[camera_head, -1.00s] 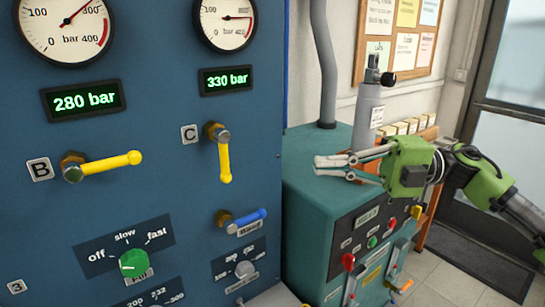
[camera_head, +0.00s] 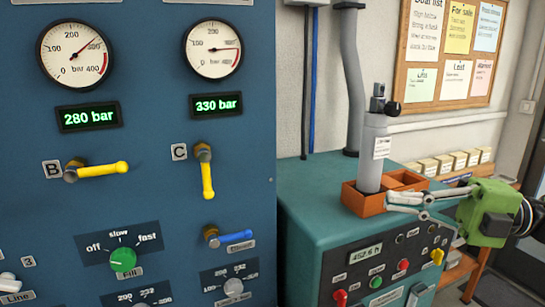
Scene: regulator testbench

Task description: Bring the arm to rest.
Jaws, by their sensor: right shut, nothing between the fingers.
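My right gripper (camera_head: 391,201) comes in from the right edge on a green and black wrist. Its grey fingers are shut with nothing between them. They point left, in front of the right part of an orange divided tray (camera_head: 364,205) on the teal cabinet. I cannot tell whether the fingers touch the tray. A grey cylinder (camera_head: 371,152) with a valve on top stands upright in the tray's left compartment, just left of the fingertips. My left gripper is not in view.
The blue panel (camera_head: 150,190) fills the left, with gauges, yellow levers, a blue lever (camera_head: 235,237) and a green knob (camera_head: 123,260). The teal cabinet (camera_head: 310,195) has knobs on its front. Small boxes (camera_head: 450,162) sit on a wooden shelf behind my wrist.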

